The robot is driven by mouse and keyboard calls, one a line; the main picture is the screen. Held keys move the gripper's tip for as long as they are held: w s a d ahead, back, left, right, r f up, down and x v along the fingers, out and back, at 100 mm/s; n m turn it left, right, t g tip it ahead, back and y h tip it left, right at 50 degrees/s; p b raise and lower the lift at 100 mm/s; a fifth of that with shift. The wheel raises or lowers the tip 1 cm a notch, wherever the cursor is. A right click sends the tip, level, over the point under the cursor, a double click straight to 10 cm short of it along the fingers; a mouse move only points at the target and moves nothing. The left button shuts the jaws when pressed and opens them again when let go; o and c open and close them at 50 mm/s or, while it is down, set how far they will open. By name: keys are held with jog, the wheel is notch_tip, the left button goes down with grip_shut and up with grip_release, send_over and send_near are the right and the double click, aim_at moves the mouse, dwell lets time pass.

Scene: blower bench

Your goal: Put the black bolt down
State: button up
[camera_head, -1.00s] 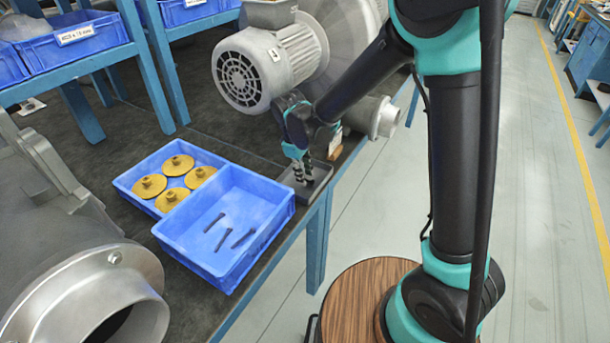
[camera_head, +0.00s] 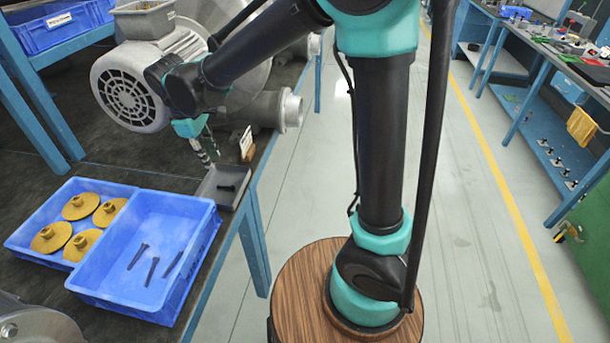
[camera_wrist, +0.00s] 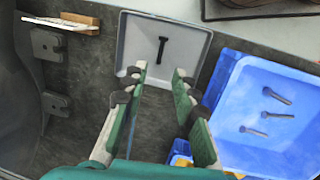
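A black bolt lies in the small grey tray (camera_wrist: 192,38) on the bench; the bolt (camera_wrist: 162,49) is near the tray's middle in the wrist view. The tray also shows in the head view (camera_head: 209,192), with the dark bolt (camera_head: 229,188) in it. My gripper (camera_wrist: 160,76) is open, its two fingers apart with nothing between them. In the head view my gripper (camera_head: 210,158) is just above and behind the tray, clear of the bolt.
A grey blower motor (camera_head: 130,85) stands behind. A small card on a wooden block (camera_head: 246,145) is near the bench edge.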

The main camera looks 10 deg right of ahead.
jog(key=s+d+f+m+t+y, duration=0.15)
jog(key=d+m, duration=0.35)
jog(key=d, duration=0.8)
jog(key=s+d+f+m, duration=0.1)
jog(key=d+f+m, duration=0.25)
jog(key=d, duration=1.05)
jog(key=s+d+f+m+t, duration=0.1)
jog(key=s+d+f+m, duration=0.3)
jog(key=d, duration=0.4)
jog(key=s+m, duration=0.1)
jog(key=s, duration=0.1)
jog(key=shift+s+m, duration=0.35)
jog(key=shift+r+t, duration=0.1)
jog(key=shift+t, duration=0.15)
